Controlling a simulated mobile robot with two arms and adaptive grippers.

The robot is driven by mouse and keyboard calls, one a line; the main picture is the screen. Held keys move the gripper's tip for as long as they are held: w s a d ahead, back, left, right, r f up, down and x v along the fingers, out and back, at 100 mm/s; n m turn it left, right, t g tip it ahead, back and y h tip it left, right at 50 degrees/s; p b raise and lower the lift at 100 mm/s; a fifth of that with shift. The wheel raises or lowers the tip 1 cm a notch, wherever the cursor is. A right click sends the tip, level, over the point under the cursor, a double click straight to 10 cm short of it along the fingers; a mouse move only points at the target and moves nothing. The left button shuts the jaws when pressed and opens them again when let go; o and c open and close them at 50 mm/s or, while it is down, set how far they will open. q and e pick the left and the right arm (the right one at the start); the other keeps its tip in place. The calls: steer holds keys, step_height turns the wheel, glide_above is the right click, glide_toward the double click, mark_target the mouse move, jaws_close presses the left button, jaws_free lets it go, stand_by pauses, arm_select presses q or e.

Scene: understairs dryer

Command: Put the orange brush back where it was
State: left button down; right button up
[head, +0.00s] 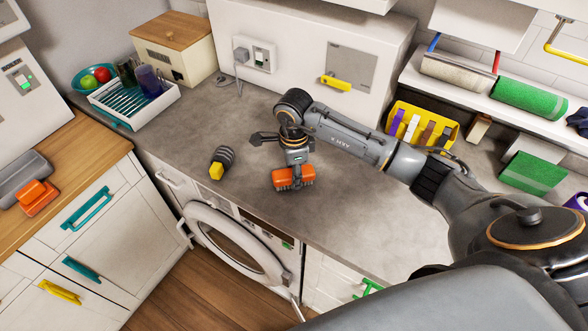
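The orange brush (292,180) is on or just above the grey countertop near its front edge, below the wrist of my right arm. A grey part sits between the brush and the wrist. My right gripper (264,138) reaches in from the right, with a dark finger-like part sticking out to the left above the counter. I cannot tell whether its fingers are open or closed on the brush. My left gripper is not in view.
A black and yellow object (221,162) lies on the counter to the left. A dish rack (112,108) stands at the back left, and a yellow caddy (445,120) at the back right. A washing machine (236,240) is under the counter. The counter right of the brush is clear.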

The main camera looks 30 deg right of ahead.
steer(key=shift+f, duration=0.1)
steer(key=shift+f+b, duration=0.15)
steer(key=shift+b, duration=0.2)
steer(key=o, duration=1)
steer(key=shift+r+p, duration=0.3)
steer(key=shift+p, duration=0.05)
steer(key=shift+w+r+b, duration=0.1)
steer(key=shift+r+b, duration=0.2)
step_height(320, 180, up, 11)
steer(key=b, duration=0.3)
steer(key=shift+r, duration=0.2)
